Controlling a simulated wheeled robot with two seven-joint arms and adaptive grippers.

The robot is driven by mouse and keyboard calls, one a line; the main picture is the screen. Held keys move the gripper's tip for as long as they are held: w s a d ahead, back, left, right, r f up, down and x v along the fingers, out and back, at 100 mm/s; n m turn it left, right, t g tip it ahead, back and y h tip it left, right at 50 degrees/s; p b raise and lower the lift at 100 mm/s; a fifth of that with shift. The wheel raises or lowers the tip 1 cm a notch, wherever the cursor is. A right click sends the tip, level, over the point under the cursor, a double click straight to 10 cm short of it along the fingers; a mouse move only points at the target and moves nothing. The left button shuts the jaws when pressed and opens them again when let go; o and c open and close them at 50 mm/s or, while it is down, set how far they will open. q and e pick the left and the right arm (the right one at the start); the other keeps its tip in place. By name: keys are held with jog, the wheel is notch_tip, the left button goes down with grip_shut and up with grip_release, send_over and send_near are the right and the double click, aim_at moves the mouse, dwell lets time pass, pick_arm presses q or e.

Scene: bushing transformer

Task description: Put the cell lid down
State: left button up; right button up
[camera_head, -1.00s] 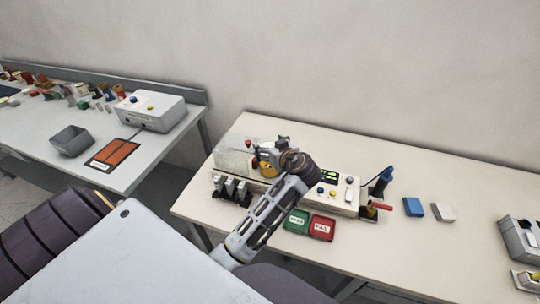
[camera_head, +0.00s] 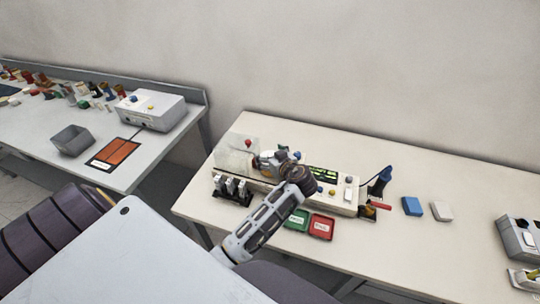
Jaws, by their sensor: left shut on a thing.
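The cell lid (camera_head: 234,154) looks like a pale, see-through cover with a red knob, at the left end of the long tester unit on the right-hand table. My left gripper (camera_head: 258,162) is at its right side, low and turned toward it, and is shut on it. The fingertips are small and partly hidden by the wrist, so the exact grip does not show clearly. I cannot tell whether the lid rests on the unit or hangs just above it. My right gripper is not in view.
The tester's panel (camera_head: 348,193) lies right of my wrist. A green tray (camera_head: 297,219) and a red tray (camera_head: 321,227) are in front. A rack (camera_head: 230,188) stands front left. A blue block (camera_head: 412,206) and a white block (camera_head: 442,211) lie right, with bare table around them.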

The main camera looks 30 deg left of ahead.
pick_arm(q)
jog(key=shift+f, duration=0.2)
jog(key=o, duration=1)
jog(key=v, duration=1.3)
jog(key=shift+s+d+r, duration=0.15)
jog(key=shift+s+r, duration=0.1)
jog(key=shift+r, duration=0.1)
